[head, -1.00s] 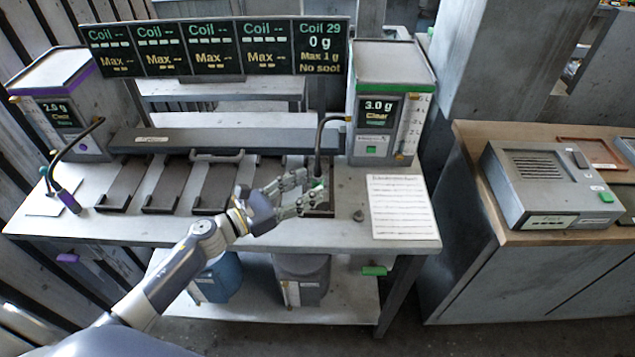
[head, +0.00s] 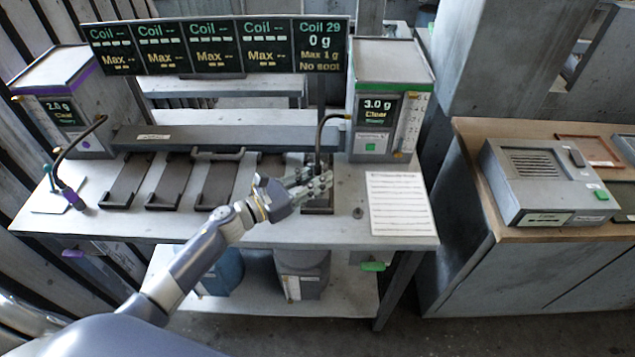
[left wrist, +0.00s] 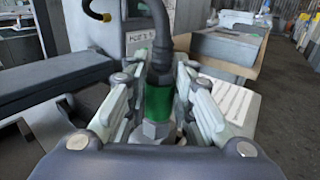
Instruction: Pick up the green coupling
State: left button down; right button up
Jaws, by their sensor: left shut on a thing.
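The green coupling (left wrist: 158,103) shows in the left wrist view between the two fingers of my left gripper (left wrist: 157,108). It stands upright, with a black hose (left wrist: 165,40) rising from its top and a grey metal fitting (left wrist: 160,130) below it. My left gripper is shut on the coupling. In the head view the left gripper (head: 318,183) is at the rightmost bay of the bench, and its fingers mostly hide the coupling. There the hose (head: 320,135) arches from the green-trimmed box down to the gripper. My right gripper is not in view.
The green-trimmed box (head: 392,75) stands behind and right of the gripper. A printed sheet (head: 398,205) and a small dark knob (head: 357,212) lie to the right. Dark trays (head: 125,185) line the bench.

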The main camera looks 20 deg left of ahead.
aim_at(316, 166)
pick_arm(q)
jog(key=shift+r, duration=0.15)
jog(key=shift+r, duration=0.5)
notch_tip(316, 166, up, 2)
jog(key=shift+r+b, duration=0.2)
jog(key=shift+b, duration=0.2)
jog(key=s+r+b, duration=0.1)
jog(key=s+b, duration=0.3)
jog(key=s, duration=1.2)
jog(key=shift+a+r, duration=0.2)
jog(key=shift+a, duration=0.1)
